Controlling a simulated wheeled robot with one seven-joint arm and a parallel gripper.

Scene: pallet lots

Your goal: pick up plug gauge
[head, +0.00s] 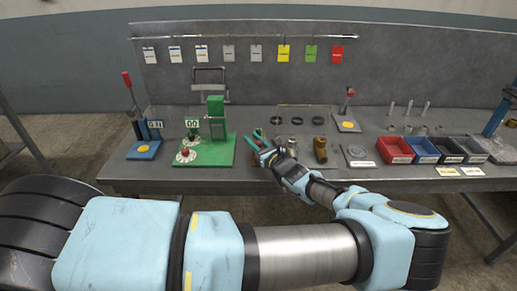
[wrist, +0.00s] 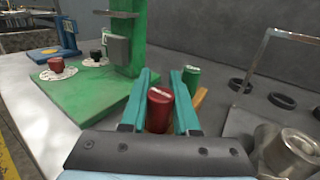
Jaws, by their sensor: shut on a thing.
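My gripper (wrist: 162,76) has teal fingers, and they are closed on a dark red cylinder end, which I take to be the plug gauge (wrist: 159,106). The red end stands up between the fingers, and its lower part is hidden by the gripper body. A green cylinder end (wrist: 191,76) shows just beyond the right finger, with an orange-brown piece below it; I cannot tell whether these belong to the same gauge. In the head view my gripper (head: 259,140) is low over the bench, right of the green stand, and the held thing is mostly hidden.
A green fixture stand (head: 215,130) is close on the left, with a blue one (head: 144,150) farther left. Dark rings (head: 296,121) and a brass part (head: 320,149) are on the right. Red (head: 394,150) and blue (head: 422,150) bins stand farther right. Tags hang behind.

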